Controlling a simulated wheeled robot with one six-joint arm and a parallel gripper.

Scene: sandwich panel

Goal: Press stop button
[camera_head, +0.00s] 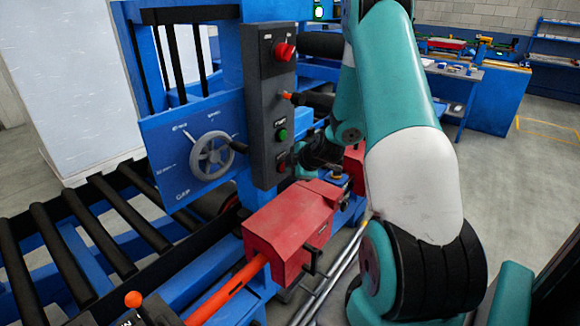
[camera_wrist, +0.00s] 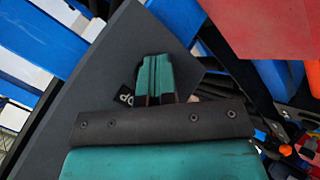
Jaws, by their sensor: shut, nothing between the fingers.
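The dark grey control panel (camera_head: 262,105) stands upright in the head view. It carries a large red mushroom button (camera_head: 284,51) at the top, a green button (camera_head: 282,135) lower down and a small red button (camera_head: 282,165) near its bottom edge. My gripper (camera_wrist: 155,62) is shut and empty, with its teal fingers together against the panel face (camera_wrist: 95,65) in the wrist view. The letters "OP" of a label (camera_wrist: 125,97) show just left of the fingers. Any button there is hidden by the fingers, so I cannot tell whether they touch it.
An orange-tipped lever (camera_head: 287,96) sticks out of the panel between the buttons. A grey handwheel (camera_head: 212,156) is left of the panel. A red machine block (camera_head: 290,225) lies below it, close under my arm. Black rollers (camera_head: 95,230) fill the lower left.

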